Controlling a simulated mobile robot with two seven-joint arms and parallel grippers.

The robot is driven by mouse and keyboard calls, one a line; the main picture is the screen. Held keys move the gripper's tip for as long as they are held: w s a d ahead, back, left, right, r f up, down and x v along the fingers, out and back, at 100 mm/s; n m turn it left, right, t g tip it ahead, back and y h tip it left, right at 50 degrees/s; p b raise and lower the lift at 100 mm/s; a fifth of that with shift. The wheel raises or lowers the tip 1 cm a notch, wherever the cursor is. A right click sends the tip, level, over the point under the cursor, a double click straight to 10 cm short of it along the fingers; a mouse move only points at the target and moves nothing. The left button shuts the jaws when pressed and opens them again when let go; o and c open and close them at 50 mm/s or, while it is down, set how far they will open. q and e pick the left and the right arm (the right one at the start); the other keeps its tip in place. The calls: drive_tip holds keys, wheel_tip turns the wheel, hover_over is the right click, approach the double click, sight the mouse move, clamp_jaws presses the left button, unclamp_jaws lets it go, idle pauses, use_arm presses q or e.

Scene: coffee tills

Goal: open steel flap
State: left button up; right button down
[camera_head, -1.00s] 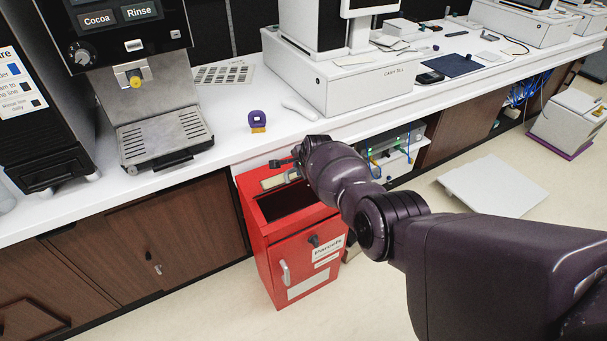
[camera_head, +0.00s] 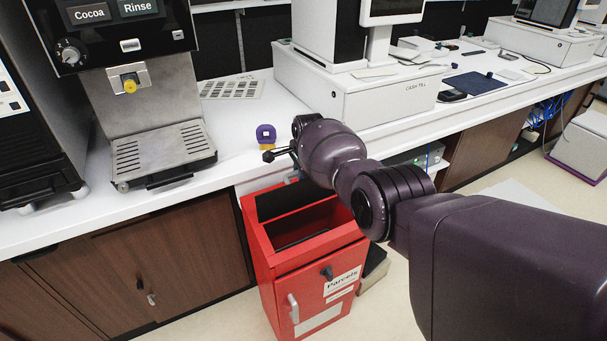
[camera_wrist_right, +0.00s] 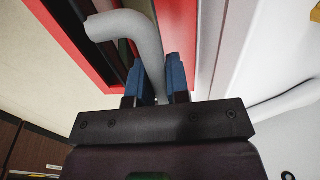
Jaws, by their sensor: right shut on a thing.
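The red parcels box (camera_head: 310,275) stands on the floor against the counter front, with an opening in its top. A dark panel (camera_head: 280,202) stands up at the back of this opening and looks like the raised flap. My right gripper (camera_head: 290,172) is above the box's back edge, partly hidden by its own wrist. In the right wrist view, its blue fingertips (camera_wrist_right: 155,82) are shut on a grey curved handle (camera_wrist_right: 135,30), with red and dark box parts behind. My left gripper is not in view.
The white counter edge (camera_head: 225,182) runs close behind the box. A small purple and yellow item (camera_head: 266,135) sits on the counter near my gripper. The coffee machine (camera_head: 160,150) stands left and the cash till (camera_head: 375,98) stands behind my arm.

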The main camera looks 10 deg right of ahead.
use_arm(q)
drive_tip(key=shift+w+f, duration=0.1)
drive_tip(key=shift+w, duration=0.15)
use_arm(e)
drive_tip(key=shift+w+a+f, duration=0.1)
drive_tip(key=shift+w, duration=0.25)
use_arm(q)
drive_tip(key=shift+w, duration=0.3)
use_arm(e)
drive_tip(key=shift+w, duration=0.1)
drive_tip(key=c, duration=1.4)
unclamp_jaws()
drive_tip(key=p+v, duration=0.1)
drive_tip(key=v, duration=0.2)
drive_tip(key=p+v, duration=0.1)
drive_tip(key=v, duration=0.2)
drive_tip(key=shift+r+p, duration=0.3)
drive_tip(key=shift+p, duration=0.05)
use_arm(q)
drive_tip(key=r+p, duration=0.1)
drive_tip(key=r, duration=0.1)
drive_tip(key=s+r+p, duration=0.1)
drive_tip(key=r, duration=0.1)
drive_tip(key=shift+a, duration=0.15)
use_arm(e)
drive_tip(key=v, duration=0.4)
drive_tip(key=shift+r, duration=0.1)
